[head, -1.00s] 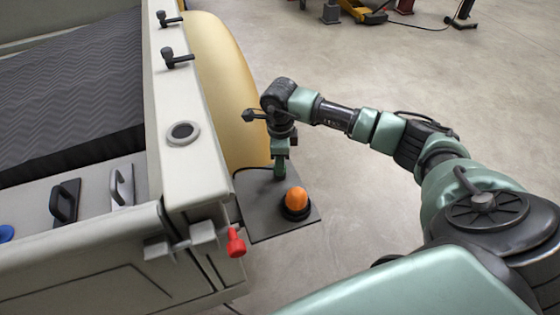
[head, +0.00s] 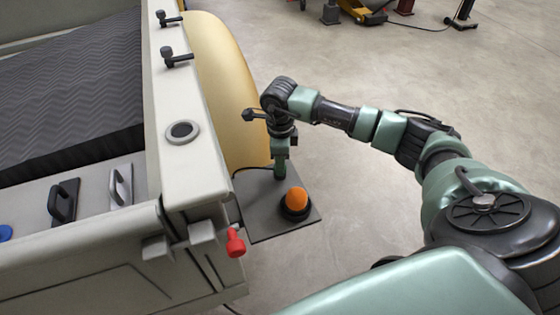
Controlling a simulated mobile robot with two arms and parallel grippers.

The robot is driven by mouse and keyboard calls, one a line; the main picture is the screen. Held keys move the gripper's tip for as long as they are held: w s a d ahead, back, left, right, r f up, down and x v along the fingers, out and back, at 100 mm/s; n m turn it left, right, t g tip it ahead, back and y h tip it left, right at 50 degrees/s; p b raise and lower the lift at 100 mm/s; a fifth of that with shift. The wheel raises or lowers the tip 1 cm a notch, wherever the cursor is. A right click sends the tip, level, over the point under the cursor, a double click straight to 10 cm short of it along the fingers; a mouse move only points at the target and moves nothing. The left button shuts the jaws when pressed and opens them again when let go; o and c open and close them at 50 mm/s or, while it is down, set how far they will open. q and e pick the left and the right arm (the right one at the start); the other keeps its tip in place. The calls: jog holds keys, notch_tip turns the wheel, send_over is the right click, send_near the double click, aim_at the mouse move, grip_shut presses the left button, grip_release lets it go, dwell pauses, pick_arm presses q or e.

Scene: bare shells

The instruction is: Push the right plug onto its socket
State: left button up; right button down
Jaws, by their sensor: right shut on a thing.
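My right gripper (head: 280,170) points down over the dark plate (head: 272,222) beside the truck's rear corner. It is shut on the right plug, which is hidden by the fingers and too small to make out. A thin dark cable (head: 250,169) runs from the fingertips toward the truck side. The socket cannot be told apart under the gripper, and I cannot tell how far plug and socket are apart. My left gripper is not in view.
An orange beacon (head: 297,201) stands on the plate close to the gripper. A red knob (head: 235,242) sticks out at the tailgate corner. The yellow fender (head: 222,85) and truck bed wall (head: 188,165) bound the left. Open concrete floor (head: 380,210) lies right.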

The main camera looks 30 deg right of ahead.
jog(key=shift+f+b, duration=0.15)
jog(key=shift+b, duration=0.3)
dwell(0.9)
dwell(0.3)
jog(key=shift+c, duration=2.2)
grip_release()
jog(key=shift+r+p, duration=2.1)
jog(key=shift+r, duration=1.45)
